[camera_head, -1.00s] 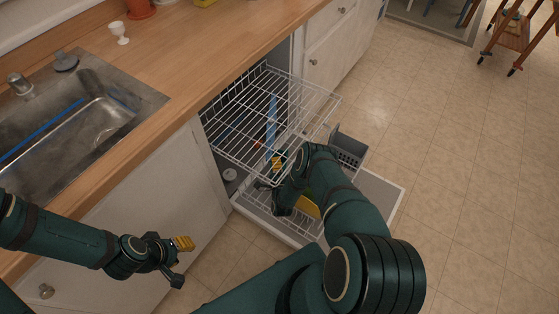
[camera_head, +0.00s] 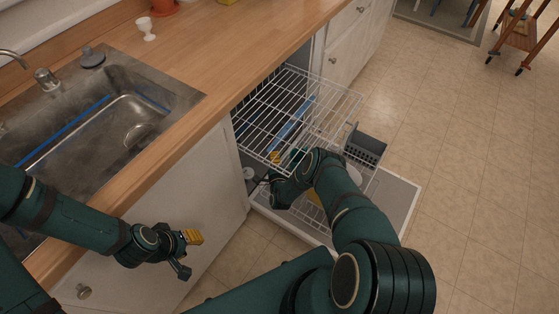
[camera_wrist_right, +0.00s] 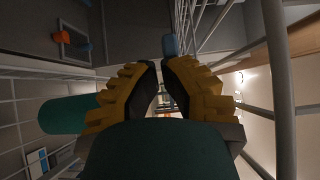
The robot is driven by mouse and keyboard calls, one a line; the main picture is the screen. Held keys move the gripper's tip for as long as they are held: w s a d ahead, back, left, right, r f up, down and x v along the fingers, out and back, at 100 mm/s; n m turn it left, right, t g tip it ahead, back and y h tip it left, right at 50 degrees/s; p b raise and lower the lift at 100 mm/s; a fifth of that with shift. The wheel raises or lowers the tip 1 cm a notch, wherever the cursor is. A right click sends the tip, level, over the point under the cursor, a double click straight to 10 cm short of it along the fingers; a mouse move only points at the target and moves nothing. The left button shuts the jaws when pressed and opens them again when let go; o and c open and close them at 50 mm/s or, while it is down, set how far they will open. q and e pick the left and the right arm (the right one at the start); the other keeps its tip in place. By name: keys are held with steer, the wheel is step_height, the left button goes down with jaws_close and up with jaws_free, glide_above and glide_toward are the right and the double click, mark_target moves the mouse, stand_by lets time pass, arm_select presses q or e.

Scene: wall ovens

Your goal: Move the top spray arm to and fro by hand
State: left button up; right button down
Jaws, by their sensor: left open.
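The top spray arm appears to be the long blue bar (camera_head: 297,119) under the upper wire rack (camera_head: 345,100), lying slantwise and seen through the wires. My right gripper (camera_head: 278,182) is low at the near side of the rack, partly hidden by its own arm. In the right wrist view its yellow fingers (camera_wrist_right: 161,66) have tips close together with a narrow gap. A blue piece (camera_wrist_right: 171,45) shows just beyond the tips; I cannot tell if they touch it. My left gripper (camera_head: 190,254) is open and empty in front of the white cabinet.
The dishwasher's open door (camera_head: 396,200) lies low, with a lower rack and a grey basket (camera_head: 365,146) above it. The sink (camera_head: 130,105) and wooden counter (camera_head: 215,62) are at the left.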

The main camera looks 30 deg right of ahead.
steer(key=shift+w+a, duration=0.7)
steer(key=shift+w, duration=0.35)
steer(key=shift+w+a, duration=0.7)
steer(key=shift+w, duration=0.35)
